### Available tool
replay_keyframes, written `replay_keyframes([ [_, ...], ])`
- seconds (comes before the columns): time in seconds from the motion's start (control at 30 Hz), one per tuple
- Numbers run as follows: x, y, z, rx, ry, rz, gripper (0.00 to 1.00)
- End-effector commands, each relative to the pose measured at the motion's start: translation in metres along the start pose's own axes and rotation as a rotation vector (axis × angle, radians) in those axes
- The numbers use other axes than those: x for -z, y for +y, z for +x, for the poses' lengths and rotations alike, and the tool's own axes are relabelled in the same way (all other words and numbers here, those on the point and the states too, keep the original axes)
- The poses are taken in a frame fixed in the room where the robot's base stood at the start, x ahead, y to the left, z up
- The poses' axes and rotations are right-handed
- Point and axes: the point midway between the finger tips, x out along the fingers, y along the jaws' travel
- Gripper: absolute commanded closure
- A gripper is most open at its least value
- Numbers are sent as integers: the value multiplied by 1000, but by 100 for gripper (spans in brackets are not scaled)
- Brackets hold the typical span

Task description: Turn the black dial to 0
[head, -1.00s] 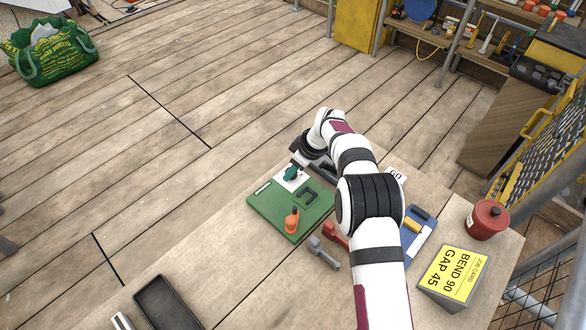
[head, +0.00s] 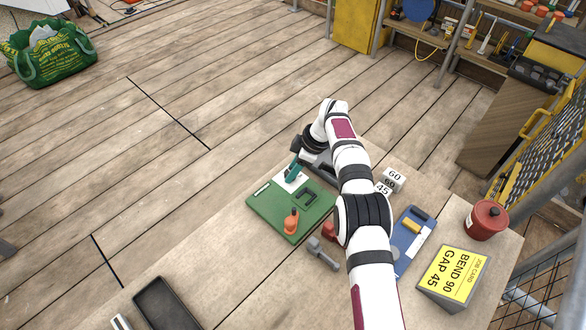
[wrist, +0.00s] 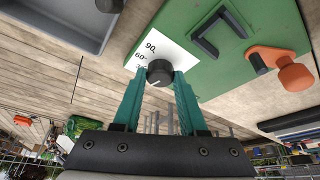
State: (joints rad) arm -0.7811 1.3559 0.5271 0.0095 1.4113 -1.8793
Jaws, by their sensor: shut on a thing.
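The black dial (wrist: 160,72) sits on a white plate (wrist: 172,42) on the green board (wrist: 262,62). In the wrist view the plate shows 90 and 60; lower marks are partly hidden by a finger. A pale pointer line shows on the dial's lower part. My gripper (wrist: 159,80) has its teal fingers shut on the dial, one on each side. In the head view my gripper (head: 293,171) stands over the white plate at the green board's (head: 262,205) far corner. The dial is hidden there.
An orange handle (head: 291,221) and a dark bracket are on the green board. A grey-headed tool (head: 322,253), white blocks marked 60 (head: 394,176) and 45 (head: 383,188), a blue board (head: 418,250), a red pot (head: 487,220), a yellow job card (head: 454,274) and a dark tray (head: 167,303) stand nearby.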

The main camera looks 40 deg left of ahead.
Motion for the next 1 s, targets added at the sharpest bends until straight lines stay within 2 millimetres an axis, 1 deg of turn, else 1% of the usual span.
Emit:
replay_keyframes([
  [0.17, 0, 0, 0, 0, -1, 0, 100],
  [0.2, 0, 0, 0, 0, -1, 0, 57],
  [0.37, 0, 0, 0, 0, -1, 1, 28],
  [0.63, 0, 0, 0, 0, -1, 1, 28],
  [0.73, 0, 0, -8, -2, 0, 1, 28],
  [0.77, 0, 1, -12, -2, 0, 1, 28],
  [0.87, 0, 1, -36, -4, 0, 0, 28],
  [1.0, 0, 1, -83, -4, 0, 1, 28],
])
